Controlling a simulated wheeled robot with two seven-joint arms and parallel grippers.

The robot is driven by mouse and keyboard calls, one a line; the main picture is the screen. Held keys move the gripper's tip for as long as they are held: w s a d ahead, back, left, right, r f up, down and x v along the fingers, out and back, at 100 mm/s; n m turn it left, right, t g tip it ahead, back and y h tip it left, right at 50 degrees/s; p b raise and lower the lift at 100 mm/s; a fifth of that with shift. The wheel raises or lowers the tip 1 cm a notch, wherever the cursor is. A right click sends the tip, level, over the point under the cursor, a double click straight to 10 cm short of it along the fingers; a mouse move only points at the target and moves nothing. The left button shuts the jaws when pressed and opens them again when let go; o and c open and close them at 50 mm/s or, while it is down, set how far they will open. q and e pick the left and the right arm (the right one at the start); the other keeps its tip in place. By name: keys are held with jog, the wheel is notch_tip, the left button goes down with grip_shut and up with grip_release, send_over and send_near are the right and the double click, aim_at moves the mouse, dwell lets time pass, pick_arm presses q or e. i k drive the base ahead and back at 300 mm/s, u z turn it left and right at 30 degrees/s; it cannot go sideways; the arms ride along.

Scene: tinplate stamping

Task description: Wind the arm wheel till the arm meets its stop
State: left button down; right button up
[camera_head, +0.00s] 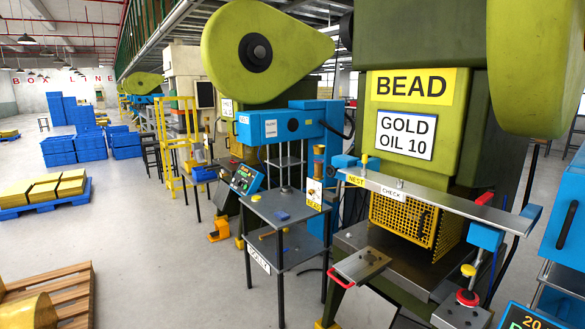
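Neither of my grippers is in view. A small red-rimmed round part (467,298) with a dark centre sits on a grey plate at the lower right. A yellow knob (468,270) stands just above it. I cannot tell whether this is the arm wheel. A blue horizontal arm-like housing (270,127) reaches left from a blue column, above a dark stand. A grey bar (440,198) with NEST and CHECK labels runs across the front of the BEAD press between blue brackets. No stop can be made out for certain.
The green BEAD press (460,120) fills the right. A dark two-level stand (285,210) is at the centre. A red-handled plate (360,266) juts out in front of the press. A wooden pallet (50,295) lies at the lower left. The floor between the pallet and stand is clear.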

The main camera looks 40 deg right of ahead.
aim_at(334, 170)
jog(key=u, duration=0.35)
jog(key=i, duration=2.15)
jog(key=z, duration=0.45)
jog(key=i, duration=1.1)
jog(key=z, duration=1.6)
jog(key=i, duration=0.75)
jog(key=z, duration=0.6)
